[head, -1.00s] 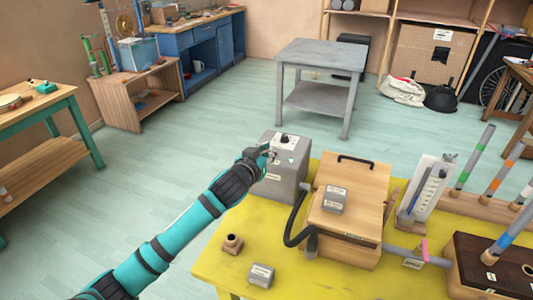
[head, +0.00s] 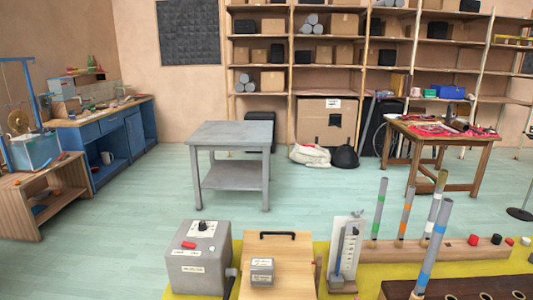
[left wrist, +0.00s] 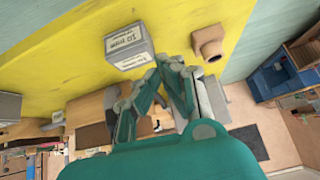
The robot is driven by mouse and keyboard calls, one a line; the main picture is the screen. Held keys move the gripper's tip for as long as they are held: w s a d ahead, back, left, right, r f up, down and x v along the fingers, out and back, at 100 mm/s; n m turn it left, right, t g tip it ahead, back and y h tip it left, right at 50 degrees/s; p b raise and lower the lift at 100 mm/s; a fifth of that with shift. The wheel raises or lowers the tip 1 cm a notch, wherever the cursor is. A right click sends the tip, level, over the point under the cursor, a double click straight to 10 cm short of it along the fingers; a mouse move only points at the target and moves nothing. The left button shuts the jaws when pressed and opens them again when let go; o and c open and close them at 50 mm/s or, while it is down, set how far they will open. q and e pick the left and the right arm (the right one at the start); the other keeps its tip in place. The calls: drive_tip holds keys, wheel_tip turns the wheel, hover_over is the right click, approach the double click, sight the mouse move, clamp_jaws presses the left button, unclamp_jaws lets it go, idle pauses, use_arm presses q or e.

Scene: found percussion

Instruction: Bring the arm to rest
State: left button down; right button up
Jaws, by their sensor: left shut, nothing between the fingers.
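My left gripper (left wrist: 163,98) shows in the left wrist view, its teal and dark fingers together with nothing between them. It is over the yellow table (left wrist: 60,45), below a labelled grey block (left wrist: 122,48) and a brown socket-like piece (left wrist: 208,42) in the picture. It appears apart from both. My left arm is out of the head view. My right gripper shows in neither view. The grey box (head: 199,262) with a black knob and a red switch (head: 188,245) stands at the table's left end in the head view.
A wooden box (head: 295,247) with a black handle carries a small grey block (head: 262,271). A white gauge (head: 345,248) and several upright tubes (head: 436,240) stand to the right. A grey side table (head: 232,132) stands beyond open floor (head: 120,235).

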use_arm(q)
drive_tip(key=s+a+f+g, duration=0.1)
drive_tip(key=s+g, duration=0.1)
drive_tip(key=s, duration=0.6)
drive_tip(key=s+f+g, duration=0.2)
drive_tip(key=s, duration=0.6)
wheel_tip(320, 180, down, 25)
drive_tip(key=s+m+g, duration=0.1)
drive_tip(key=s+g, duration=0.1)
drive_tip(key=s+a+f+g, duration=0.1)
drive_tip(key=s+a+f, duration=0.2)
drive_tip(key=s+f, duration=1.3)
drive_tip(key=shift+s+f, duration=0.25)
drive_tip(key=shift+f, duration=0.25)
